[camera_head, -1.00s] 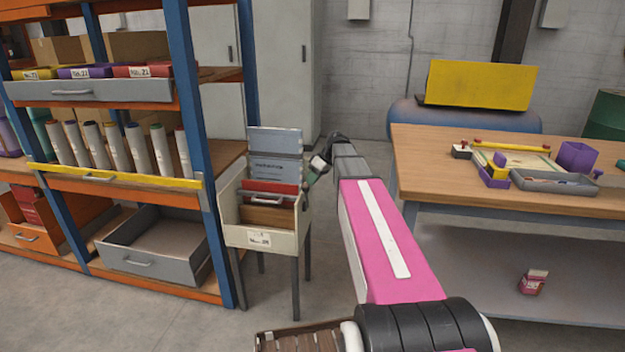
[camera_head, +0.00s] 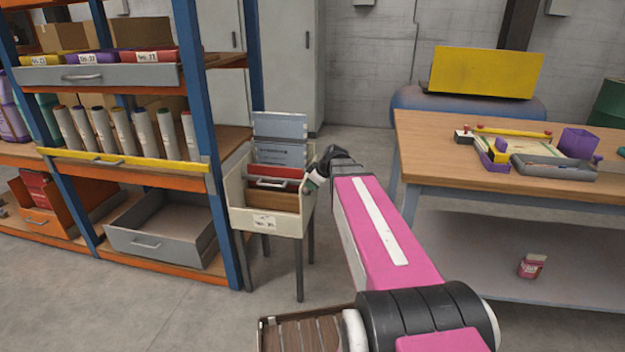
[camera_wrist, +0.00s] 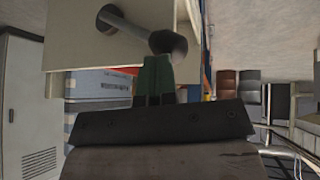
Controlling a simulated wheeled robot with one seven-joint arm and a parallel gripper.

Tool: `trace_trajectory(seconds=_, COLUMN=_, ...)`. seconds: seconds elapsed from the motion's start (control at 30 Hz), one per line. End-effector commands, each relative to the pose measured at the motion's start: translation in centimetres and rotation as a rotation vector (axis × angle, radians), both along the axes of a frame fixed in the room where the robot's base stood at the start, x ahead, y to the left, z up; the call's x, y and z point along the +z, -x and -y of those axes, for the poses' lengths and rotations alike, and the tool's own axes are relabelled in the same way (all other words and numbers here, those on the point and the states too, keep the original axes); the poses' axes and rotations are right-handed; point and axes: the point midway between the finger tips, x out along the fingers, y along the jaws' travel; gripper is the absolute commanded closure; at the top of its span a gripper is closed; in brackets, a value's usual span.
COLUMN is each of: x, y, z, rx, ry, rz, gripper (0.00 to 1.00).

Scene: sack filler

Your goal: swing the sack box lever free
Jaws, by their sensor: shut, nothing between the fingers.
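The sack box (camera_head: 236,205) is a cream, open-topped box on dark legs, with a raised blue-grey lid and red and brown contents. Its lever (camera_wrist: 137,29) shows in the wrist view as a grey rod ending in a dark round knob (camera_wrist: 168,42), standing out from the cream box wall (camera_wrist: 90,52). My gripper (camera_wrist: 157,65) has green fingers, shut and empty, with their tips right by the knob; I cannot tell whether they touch it. In the head view my gripper (camera_head: 312,183) is at the box's right side, and the lever cannot be made out there.
A shelf rack with a blue post (camera_head: 190,80) stands close to the left of the box. A wooden workbench (camera_head: 440,150) with trays on it stands to the right. Grey cabinets (camera_head: 280,60) are behind. Floor between box and bench is partly clear.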

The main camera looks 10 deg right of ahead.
Motion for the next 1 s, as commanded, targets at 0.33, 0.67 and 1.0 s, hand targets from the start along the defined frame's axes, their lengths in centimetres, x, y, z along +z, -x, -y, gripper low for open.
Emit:
trace_trajectory(seconds=0.33, x=-1.8, y=1.0, z=-0.4, rx=0.000, ry=-0.001, rz=-0.002, gripper=1.00)
trace_trajectory(seconds=0.67, x=-2.2, y=1.2, z=-0.5, rx=0.000, ry=0.000, rz=-0.001, gripper=1.00)
trace_trajectory(seconds=1.0, x=-2.3, y=1.2, z=-0.4, rx=0.001, ry=0.001, rz=-0.004, gripper=1.00)
